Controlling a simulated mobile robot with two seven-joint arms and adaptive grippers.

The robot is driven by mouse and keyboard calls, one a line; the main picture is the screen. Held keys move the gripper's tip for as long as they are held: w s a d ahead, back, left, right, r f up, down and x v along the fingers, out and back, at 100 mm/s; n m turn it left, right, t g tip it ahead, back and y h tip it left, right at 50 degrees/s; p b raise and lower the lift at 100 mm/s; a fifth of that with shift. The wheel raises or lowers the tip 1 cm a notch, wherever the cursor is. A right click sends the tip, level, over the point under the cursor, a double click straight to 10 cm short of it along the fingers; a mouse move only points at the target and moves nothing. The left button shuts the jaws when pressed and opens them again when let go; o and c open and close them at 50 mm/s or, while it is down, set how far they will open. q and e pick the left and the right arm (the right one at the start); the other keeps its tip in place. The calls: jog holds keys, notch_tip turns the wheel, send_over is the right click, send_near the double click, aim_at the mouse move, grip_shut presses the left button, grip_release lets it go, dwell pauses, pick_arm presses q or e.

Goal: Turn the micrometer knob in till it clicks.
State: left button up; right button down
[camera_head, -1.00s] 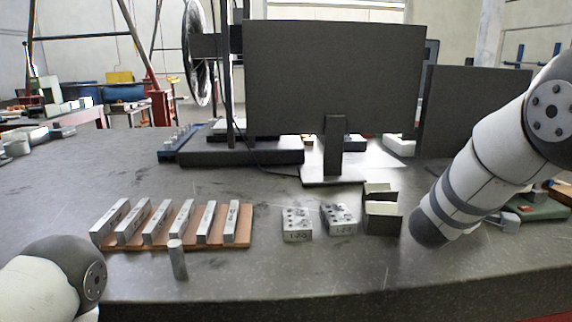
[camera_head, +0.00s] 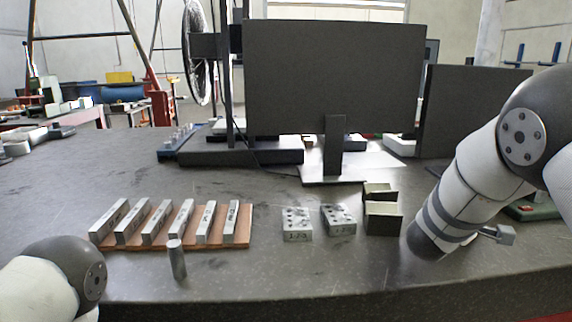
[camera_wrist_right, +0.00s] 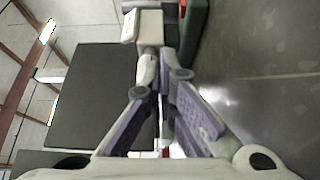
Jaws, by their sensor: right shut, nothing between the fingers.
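In the right wrist view my right gripper (camera_wrist_right: 163,78) has its two purple-padded fingers drawn together, with nothing held between them. A pale block (camera_wrist_right: 150,26) with a short grey neck lies straight ahead of the fingertips, beside a green body (camera_wrist_right: 194,28). It may be part of the micrometer, but no graduations or clear knob show, and contact cannot be told. In the head view a small grey piece (camera_head: 505,235) shows just right of my right forearm; I cannot tell what it is. My right gripper is not clearly seen there. My left gripper is out of view.
Several steel bars stand on a copper-coloured plate (camera_head: 150,244), with an upright pin (camera_head: 176,260) in front. Two drilled blocks (camera_head: 297,224) (camera_head: 338,220) and dark angle blocks (camera_head: 382,219) stand mid-bench. A large dark panel (camera_head: 335,75) rises behind.

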jog(key=shift+s, duration=0.35)
jog(key=shift+a, duration=0.2)
jog(key=a, duration=0.5)
jog(key=shift+s+a, duration=0.3)
jog(key=shift+f, duration=0.1)
